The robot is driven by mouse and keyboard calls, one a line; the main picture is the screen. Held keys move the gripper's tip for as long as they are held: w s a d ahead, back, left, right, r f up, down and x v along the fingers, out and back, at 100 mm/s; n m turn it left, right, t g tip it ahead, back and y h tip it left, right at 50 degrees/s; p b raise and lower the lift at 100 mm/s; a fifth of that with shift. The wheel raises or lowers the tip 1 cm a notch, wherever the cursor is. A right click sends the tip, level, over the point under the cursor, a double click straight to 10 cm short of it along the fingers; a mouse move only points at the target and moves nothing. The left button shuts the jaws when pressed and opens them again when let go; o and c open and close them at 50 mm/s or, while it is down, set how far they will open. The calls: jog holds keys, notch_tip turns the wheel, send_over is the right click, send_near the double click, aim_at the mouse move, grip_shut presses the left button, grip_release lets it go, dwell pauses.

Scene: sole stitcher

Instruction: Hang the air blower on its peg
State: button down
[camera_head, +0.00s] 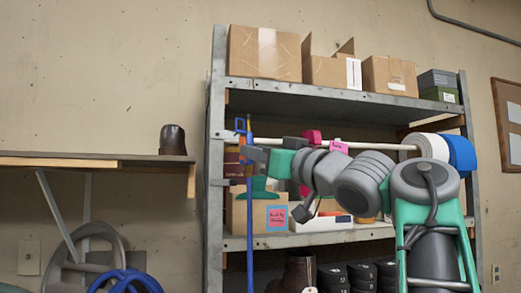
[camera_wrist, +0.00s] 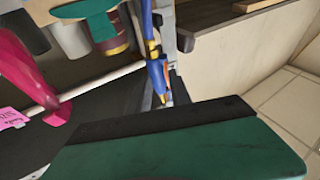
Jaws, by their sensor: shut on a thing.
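A slim blue air blower (camera_head: 240,127) with yellow and orange parts is at the left front post of the shelf rack. My gripper (camera_head: 248,153) is shut on it, and a blue hose (camera_head: 250,215) hangs straight down below. In the wrist view the blower (camera_wrist: 156,68) stands beyond the dark edge of my green hand, close to the grey post. The fingertips are mostly hidden there. I cannot make out the peg in either view, nor whether the blower touches it.
A pale rod (camera_head: 385,147) crosses the rack, carrying a white roll (camera_head: 428,146) and a blue roll (camera_head: 460,153). A pink object (camera_head: 312,135) with a pink tag (camera_head: 338,146) is close to my arm. A wooden wall shelf (camera_head: 80,160) holds a dark cup-like object (camera_head: 173,139).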

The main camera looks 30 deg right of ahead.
jog(key=shift+w+d+f, duration=0.15)
jog(key=shift+w+f, duration=0.05)
jog(key=shift+w, duration=0.55)
jog(key=shift+w+d+f, duration=0.15)
jog(key=shift+w, duration=0.65)
jog(key=shift+w+d+f, duration=0.15)
jog(key=shift+w+f, duration=0.05)
jog(key=shift+w, duration=0.55)
jog(key=c, duration=1.1)
grip_release()
